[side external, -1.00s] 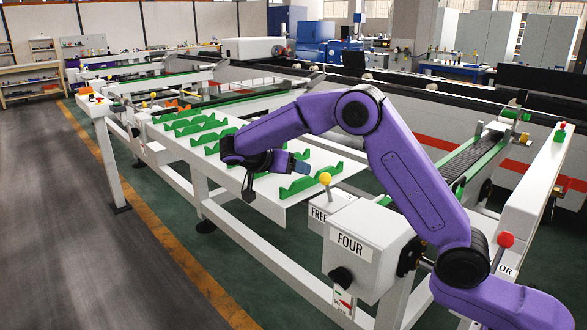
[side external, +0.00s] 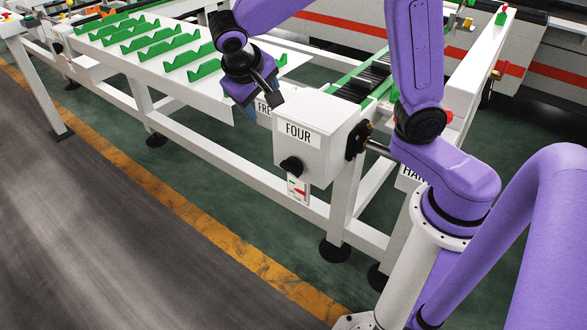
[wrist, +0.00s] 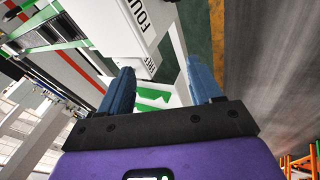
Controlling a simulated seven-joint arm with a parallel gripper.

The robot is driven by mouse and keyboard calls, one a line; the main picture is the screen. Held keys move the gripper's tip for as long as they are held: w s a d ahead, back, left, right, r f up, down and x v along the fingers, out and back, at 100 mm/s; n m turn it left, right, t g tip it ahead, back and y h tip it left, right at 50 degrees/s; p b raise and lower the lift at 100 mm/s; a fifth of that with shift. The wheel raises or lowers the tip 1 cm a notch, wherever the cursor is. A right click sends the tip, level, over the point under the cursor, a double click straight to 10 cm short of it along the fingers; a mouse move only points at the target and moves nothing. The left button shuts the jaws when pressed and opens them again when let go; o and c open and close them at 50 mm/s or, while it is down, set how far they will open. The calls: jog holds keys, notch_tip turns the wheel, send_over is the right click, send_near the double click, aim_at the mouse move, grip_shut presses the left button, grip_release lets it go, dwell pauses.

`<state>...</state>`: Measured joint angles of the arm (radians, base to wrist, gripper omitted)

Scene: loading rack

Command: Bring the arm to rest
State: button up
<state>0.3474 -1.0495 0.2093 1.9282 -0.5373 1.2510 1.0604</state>
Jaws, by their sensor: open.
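My gripper (side external: 250,106) has two blue fingers and points down beside the grey-white box labelled FOUR (side external: 318,112) in the side view. It is at the near right end of the white rack panel, in front of the partly hidden FREE label (side external: 264,107). In the wrist view my gripper (wrist: 160,78) has its fingers wide apart with nothing held between them. The FOUR box (wrist: 128,28) shows beyond the left finger. My purple arm is bent, with its elbow out of the top of the side view.
The white panel (side external: 112,54) carries several green notched rails (side external: 165,42). A conveyor (side external: 362,82) runs behind the FOUR box. White frame legs (side external: 345,190) stand on the green floor. The grey floor (side external: 110,200) left of the yellow line (side external: 175,205) is clear.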

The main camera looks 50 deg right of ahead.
jog(key=s+d+f+n+g+y, duration=0.1)
jog(key=s+f+n+y, duration=0.1)
jog(key=s+n, duration=0.5)
jog(key=s+f+n+g+y, duration=0.1)
jog(key=s+n+y, duration=0.3)
jog(key=s, duration=1.4)
jog(key=n, duration=0.3)
jog(key=shift+d+f, duration=0.35)
